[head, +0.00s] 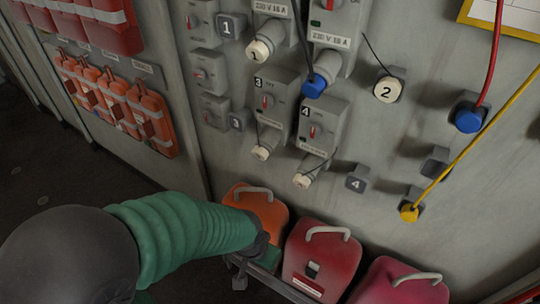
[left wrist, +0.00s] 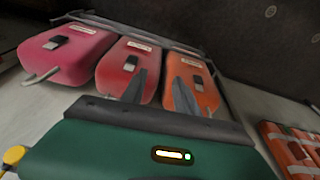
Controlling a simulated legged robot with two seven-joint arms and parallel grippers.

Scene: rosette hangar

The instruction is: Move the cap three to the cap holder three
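Cap three (head: 262,152) is a cream cap on the underside outlet of the grey socket box marked 3 (head: 274,95), with a thin dark cord. Cap holder three (head: 237,121) is a small grey block marked 3, up and left of the cap; its front is bare. My left gripper (head: 262,248) is low in front of the orange case, well below cap and holder. In the left wrist view its two dark fingers (left wrist: 160,78) are apart with nothing between them. Cap and holder are not seen there. My right gripper is not in view.
Orange (head: 262,206), red (head: 321,258) and crimson (head: 400,284) cases stand along the wall. Cap four (head: 303,180) is close right of cap three. Red and yellow (head: 409,213) cables run at the right.

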